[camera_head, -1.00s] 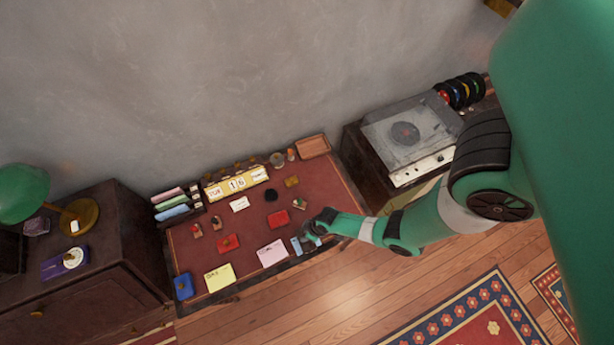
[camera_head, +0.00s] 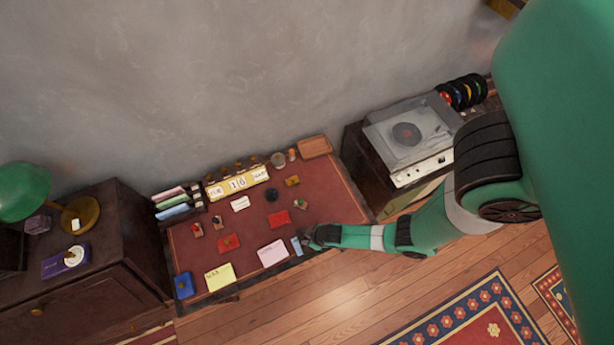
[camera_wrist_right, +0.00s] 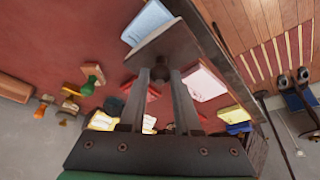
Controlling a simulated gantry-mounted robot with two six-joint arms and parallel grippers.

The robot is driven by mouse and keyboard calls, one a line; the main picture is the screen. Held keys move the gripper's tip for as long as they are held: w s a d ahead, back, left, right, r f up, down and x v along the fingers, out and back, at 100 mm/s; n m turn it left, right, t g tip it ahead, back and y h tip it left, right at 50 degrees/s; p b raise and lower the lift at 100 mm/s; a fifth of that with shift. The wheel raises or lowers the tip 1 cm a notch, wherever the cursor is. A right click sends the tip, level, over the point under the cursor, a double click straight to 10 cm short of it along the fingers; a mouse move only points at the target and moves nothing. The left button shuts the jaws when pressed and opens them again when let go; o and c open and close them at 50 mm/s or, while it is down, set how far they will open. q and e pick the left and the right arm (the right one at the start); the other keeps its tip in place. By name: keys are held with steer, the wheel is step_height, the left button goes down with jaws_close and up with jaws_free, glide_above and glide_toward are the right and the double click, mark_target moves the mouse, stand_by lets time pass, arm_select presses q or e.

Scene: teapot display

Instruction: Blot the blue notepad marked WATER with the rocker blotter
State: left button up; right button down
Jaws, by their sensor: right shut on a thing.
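The blue notepad (camera_head: 296,246) lies near the front edge of the red desk top, right of the pink notepad. It shows pale blue at the top of the right wrist view (camera_wrist_right: 147,21); I cannot read its lettering. My right gripper (camera_head: 314,238) is just right of it. In the wrist view its two fingers (camera_wrist_right: 165,76) are shut on the rocker blotter, a dark flat-faced piece (camera_wrist_right: 168,44). The blotter overlaps the notepad's near edge in that view; I cannot tell whether they touch. My left gripper is not in view.
The pink notepad (camera_head: 272,253) and yellow notepad (camera_head: 219,276) lie to the left along the front. Red pads (camera_head: 279,218) and small stamps (camera_head: 197,230) stand farther back. A calendar block (camera_head: 238,182) is at the rear. A record player (camera_head: 410,135) stands right.

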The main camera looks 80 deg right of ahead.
steer(key=shift+s, duration=0.1)
step_height(320, 180, up, 7)
steer(key=p, duration=0.7)
steer(key=shift+a, duration=0.1)
stand_by(0.4)
